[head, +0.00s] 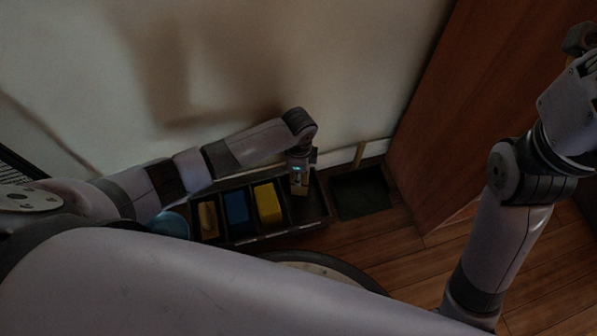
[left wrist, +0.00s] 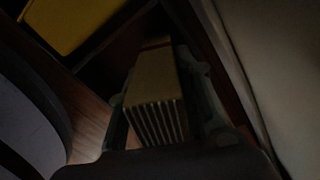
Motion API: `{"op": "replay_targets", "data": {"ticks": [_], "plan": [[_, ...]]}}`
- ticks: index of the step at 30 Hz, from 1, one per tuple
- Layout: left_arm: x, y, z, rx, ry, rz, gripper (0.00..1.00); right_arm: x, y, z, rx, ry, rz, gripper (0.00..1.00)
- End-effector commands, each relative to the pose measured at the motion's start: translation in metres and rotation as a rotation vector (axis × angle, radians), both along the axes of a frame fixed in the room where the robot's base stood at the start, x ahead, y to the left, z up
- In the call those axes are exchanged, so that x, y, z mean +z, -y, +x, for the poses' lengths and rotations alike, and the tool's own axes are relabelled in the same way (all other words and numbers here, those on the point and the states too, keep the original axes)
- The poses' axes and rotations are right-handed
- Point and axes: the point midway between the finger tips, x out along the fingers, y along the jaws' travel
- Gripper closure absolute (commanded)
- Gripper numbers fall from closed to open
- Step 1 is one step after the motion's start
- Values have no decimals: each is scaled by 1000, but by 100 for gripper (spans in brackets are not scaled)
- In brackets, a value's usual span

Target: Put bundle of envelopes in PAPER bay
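The bundle of envelopes (left wrist: 155,85) is a tan block with layered pale edges at its near end. In the left wrist view it sits between the two fingers of my left gripper (left wrist: 160,108), which are closed along its sides. In the head view my left gripper (head: 299,188) points down over the right-hand, dark compartment of a divided crate (head: 265,238), with a bit of the bundle showing at its tip. I cannot read any bay label, and I cannot tell whether the bundle touches the bay floor. My right gripper (head: 580,40) is cut off at the upper right edge; its fingers are unclear.
The crate's other compartments hold a tan item (head: 208,219), a blue item (head: 237,213) and a yellow item (head: 268,204). A dark open bin (head: 360,193) stands to the right. A pale wall lies behind, a wooden panel (head: 470,110) at right.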

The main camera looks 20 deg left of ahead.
Motion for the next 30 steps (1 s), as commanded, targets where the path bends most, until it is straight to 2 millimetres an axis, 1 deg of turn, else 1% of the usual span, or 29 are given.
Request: {"op": "replay_targets", "data": {"ticks": [1, 6, 7, 14, 17, 19, 23, 30], "plan": [[0, 0, 0, 0, 0, 0, 63, 0, 0, 0, 0, 0, 0, 60], [0, 0, 0, 0, -1, 0, 51, 0, 0, 0, 0, 0, 0, 60], [0, 0, 0, 0, -1, 0, 50, 0, 0, 0, 0, 0, 0, 60], [0, 0, 0, 0, 0, 0, 50, 0, 0, 0, 0, 0, 0, 60], [3, 0, 0, 0, 0, 0, 50, 0, 0, 0, 1, 0, 0, 60], [11, 0, 0, 0, 1, 0, 50, 6, 0, 0, 0, 3, 1, 60], [34, 0, 0, 0, 1, 0, 50, -3, 1, 8, 2, -55, 2, 60], [86, 0, 0, 0, 1, -1, 50, -16, 4, 16, 7, -152, 10, 60]]}}
